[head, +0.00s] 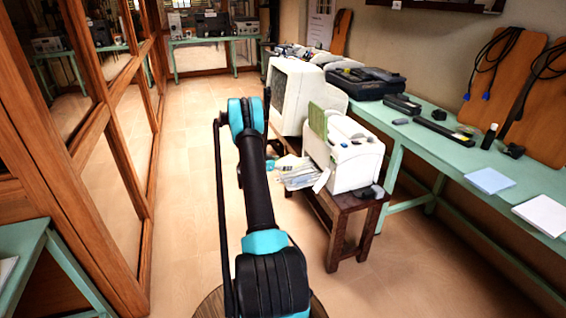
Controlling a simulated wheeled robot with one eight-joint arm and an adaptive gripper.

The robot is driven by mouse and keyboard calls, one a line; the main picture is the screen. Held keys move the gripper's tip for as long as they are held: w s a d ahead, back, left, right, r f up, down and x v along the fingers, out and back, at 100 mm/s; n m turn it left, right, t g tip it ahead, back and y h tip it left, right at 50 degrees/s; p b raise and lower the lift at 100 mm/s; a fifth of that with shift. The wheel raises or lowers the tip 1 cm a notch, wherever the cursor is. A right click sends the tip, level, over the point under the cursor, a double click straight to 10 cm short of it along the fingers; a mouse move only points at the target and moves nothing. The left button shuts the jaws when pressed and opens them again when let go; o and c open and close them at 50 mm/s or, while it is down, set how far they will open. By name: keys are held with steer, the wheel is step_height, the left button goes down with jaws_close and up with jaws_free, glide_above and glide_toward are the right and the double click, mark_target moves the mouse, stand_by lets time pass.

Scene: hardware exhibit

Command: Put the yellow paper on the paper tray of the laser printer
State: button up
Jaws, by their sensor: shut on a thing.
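The laser printer (355,163) is a white, boxy machine on a low dark wooden bench. An upright olive-yellow sheet or panel (318,121) stands at its upper left; I cannot tell whether it is the yellow paper. A pale, partly see-through tray (300,179) juts out from the printer's left side, low down. My arm reaches forward, and its upper part hides most of the far end. A small part of my gripper (284,164) seems to show just left of the printer, close to the tray. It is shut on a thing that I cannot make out.
A larger white machine (290,95) stands behind the printer. The long green table (455,160) at right bears blue paper (488,180), white paper (541,214), tools and a black case (364,82). Wood-framed glass panels line the left. The floor (190,150) between is clear.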

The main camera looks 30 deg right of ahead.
mark_target(283, 179)
steer(key=shift+f, duration=2.65)
steer(key=shift+f, duration=0.55)
steer(key=o, duration=1.1)
steer(key=shift+a, duration=0.1)
steer(key=v, duration=1.2)
